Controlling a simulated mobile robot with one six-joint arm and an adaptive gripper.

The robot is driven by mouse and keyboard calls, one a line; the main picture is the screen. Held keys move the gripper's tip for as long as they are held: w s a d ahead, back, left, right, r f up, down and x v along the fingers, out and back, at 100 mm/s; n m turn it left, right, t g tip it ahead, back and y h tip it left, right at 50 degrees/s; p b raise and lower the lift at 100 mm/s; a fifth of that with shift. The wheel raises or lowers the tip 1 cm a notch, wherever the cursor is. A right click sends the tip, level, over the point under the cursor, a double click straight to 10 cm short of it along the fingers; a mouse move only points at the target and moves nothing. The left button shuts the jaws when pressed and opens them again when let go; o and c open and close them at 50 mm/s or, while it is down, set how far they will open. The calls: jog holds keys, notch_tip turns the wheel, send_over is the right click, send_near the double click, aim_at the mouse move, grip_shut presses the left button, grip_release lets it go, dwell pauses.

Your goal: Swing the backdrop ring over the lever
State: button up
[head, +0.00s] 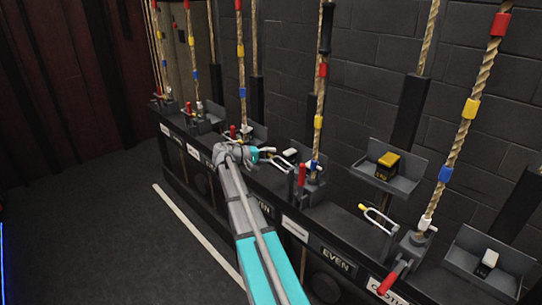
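Several rope locks stand in a row along a dark rail, each with a rope and a red-handled lever. The nearest lever (389,281) tilts down toward the front; its metal ring (379,217), with a yellow end, stands apart to its left. Another lever (302,174) is upright, with a ring (282,160) to its left, partly behind my arm. A farther lever (233,131) is also upright. I cannot read which label says backdrop. The end of my arm, with my gripper (264,152), reaches over the rail; its fingers are too small and hidden to judge.
Grey trays hold a yellow-and-black block (388,160) and a black-and-white block (487,263). Ropes with coloured bands rise from the locks, before a dark block wall. A label reads EVEN (335,258). The floor (100,240) at left is clear, with a white line.

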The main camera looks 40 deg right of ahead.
grip_shut()
jog(key=shift+d, duration=0.25)
jog(key=shift+a, duration=0.15)
jog(key=shift+s+r, duration=0.1)
